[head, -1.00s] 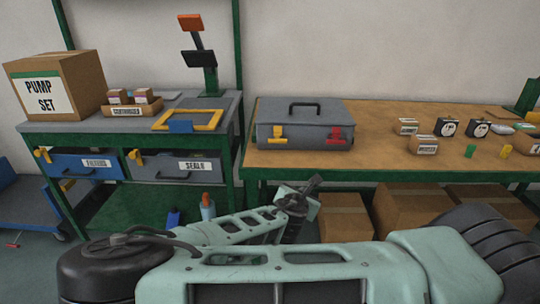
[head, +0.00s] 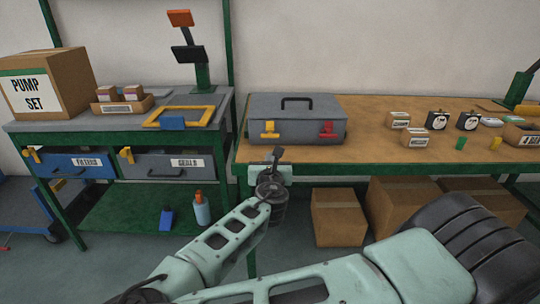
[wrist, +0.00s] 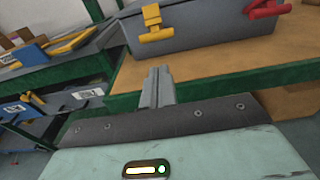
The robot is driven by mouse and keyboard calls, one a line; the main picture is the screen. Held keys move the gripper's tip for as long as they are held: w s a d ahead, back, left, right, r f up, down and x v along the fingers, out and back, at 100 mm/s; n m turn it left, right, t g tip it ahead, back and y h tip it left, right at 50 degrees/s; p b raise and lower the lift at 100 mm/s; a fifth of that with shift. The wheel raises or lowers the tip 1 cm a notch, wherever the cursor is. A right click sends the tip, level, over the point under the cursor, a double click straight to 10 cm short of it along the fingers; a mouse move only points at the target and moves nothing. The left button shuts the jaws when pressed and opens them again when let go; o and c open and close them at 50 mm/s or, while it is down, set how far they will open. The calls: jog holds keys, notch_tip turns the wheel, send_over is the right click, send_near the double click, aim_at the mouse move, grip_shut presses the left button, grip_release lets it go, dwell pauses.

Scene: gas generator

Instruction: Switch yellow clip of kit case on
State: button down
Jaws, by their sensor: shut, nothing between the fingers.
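The grey kit case (head: 297,117) stands shut on the wooden bench near its left end, its black handle on the lid. Its yellow clip (head: 269,130) is on the left of its front face, and its red clip (head: 327,129) is on the right. In the wrist view the yellow clip (wrist: 154,24) is at the top, above and ahead of my fingers, with the red clip (wrist: 265,8) to the right. My gripper (head: 277,154) is shut and empty in front of the bench edge, just below the yellow clip and apart from it. It also shows in the wrist view (wrist: 158,72).
The wooden bench (head: 370,148) is bare right of the case, up to several small boxes and gauges. The left workbench holds a yellow frame (head: 180,116) and a cardboard box (head: 48,82). Cartons (head: 338,216) stand under the bench.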

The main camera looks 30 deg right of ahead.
aim_at(270, 130)
jog(key=x, duration=0.8)
jog(key=shift+w+d+p, duration=0.15)
jog(key=shift+p, duration=0.25)
jog(key=shift+r, duration=0.15)
jog(key=shift+r+p, duration=0.2)
jog(key=shift+p, duration=0.75)
